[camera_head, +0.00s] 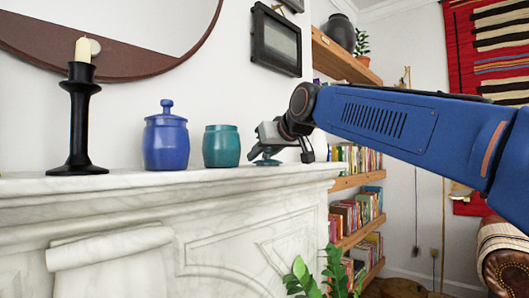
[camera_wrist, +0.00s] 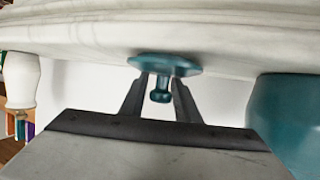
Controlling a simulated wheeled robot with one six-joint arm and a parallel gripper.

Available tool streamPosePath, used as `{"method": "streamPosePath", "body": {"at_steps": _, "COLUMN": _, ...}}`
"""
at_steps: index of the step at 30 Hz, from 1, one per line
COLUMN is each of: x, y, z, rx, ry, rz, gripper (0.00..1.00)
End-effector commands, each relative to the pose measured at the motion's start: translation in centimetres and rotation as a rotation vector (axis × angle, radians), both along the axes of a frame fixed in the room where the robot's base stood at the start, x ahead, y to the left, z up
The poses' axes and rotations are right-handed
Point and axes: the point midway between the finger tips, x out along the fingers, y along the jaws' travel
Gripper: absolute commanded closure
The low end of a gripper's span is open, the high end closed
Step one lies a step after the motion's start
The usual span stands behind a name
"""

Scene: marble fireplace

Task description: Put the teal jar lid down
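The teal jar lid (camera_wrist: 166,65) is a round disc with a small knob. In the wrist view the knob is between the two fingers of my gripper (camera_wrist: 160,84), which are close in on it. I take them to be shut on it. In the head view my gripper (camera_head: 268,151) points down with the lid (camera_head: 266,162) below it, at or just above the mantel top. Whether the lid touches the marble is hard to tell. The teal jar (camera_head: 221,147) stands open-topped just left of my gripper; its side also shows in the wrist view (camera_wrist: 290,120).
The white marble mantel (camera_head: 210,178) ends a little right of my gripper. A lidded blue jar (camera_head: 166,142) and a black candlestick (camera_head: 78,125) stand farther left. Bookshelves (camera_head: 355,181) are beyond the right end, and a plant (camera_head: 325,275) stands below.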

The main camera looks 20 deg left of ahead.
Motion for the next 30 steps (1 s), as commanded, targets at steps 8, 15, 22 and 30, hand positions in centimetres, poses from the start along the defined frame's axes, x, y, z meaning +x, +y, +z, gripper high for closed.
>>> {"method": "streamPosePath", "body": {"at_steps": 8, "x": 0.0, "y": 0.0, "z": 0.0, "rx": 0.0, "ry": 0.0, "rz": 0.0, "gripper": 0.63}}
{"method": "streamPosePath", "body": {"at_steps": 15, "x": -0.6, "y": -0.7, "z": 0.9, "rx": 0.001, "ry": -0.001, "rz": 0.0, "gripper": 0.63}}
{"method": "streamPosePath", "body": {"at_steps": 22, "x": -3.2, "y": -3.7, "z": 2.6, "rx": 0.002, "ry": -0.001, "rz": 0.0, "gripper": 0.63}}
{"method": "streamPosePath", "body": {"at_steps": 30, "x": -6.0, "y": -7.0, "z": 4.3, "rx": 0.001, "ry": -0.001, "rz": 0.0, "gripper": 0.63}}
